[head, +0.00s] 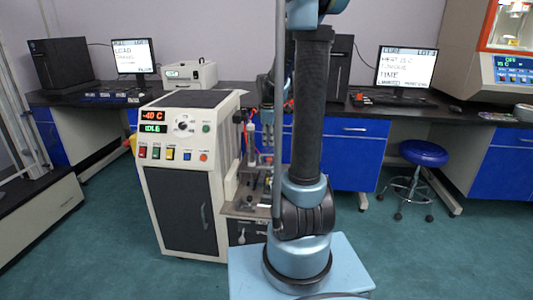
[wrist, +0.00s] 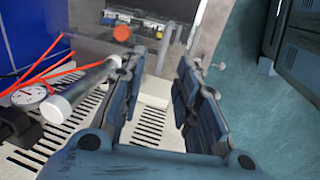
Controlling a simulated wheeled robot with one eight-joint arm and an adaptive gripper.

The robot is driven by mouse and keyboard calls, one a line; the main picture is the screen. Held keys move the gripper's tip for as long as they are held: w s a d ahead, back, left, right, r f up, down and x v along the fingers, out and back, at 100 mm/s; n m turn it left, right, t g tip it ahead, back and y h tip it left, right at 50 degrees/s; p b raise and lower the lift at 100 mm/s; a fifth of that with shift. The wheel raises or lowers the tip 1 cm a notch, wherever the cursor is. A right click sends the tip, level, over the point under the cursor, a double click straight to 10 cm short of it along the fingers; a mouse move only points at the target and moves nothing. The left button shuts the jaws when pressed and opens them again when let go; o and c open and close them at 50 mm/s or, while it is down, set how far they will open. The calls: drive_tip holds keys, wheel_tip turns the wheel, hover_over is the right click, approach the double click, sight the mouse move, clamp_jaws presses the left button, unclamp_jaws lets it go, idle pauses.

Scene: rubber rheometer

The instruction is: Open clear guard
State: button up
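The rheometer (head: 190,190) is a cream cabinet with a dark front door, standing left of my arm in the head view. Its test area, with a metal column and red hoses, is on its right side and partly hidden by my arm. A grey, see-through panel, which looks like the clear guard (wrist: 98,42), shows beyond my fingers in the wrist view. My gripper (wrist: 158,72) is open, with two dark blue-grey fingers apart and nothing between them. A slim metal bar (wrist: 165,48) lies just beyond the fingertips; I cannot tell whether they touch it.
In the wrist view, a white-capped cylinder (wrist: 85,88), a round gauge (wrist: 30,94) and red hoses are at the left, close to the left finger. A blue stool (head: 422,153) and desks with monitors stand behind.

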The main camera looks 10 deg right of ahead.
hover_over(271, 166)
drive_tip(key=w, duration=0.3)
drive_tip(key=shift+w+a+f, duration=0.1)
drive_tip(key=shift+w+f, duration=0.05)
drive_tip(key=shift+f, duration=3.5)
clamp_jaws()
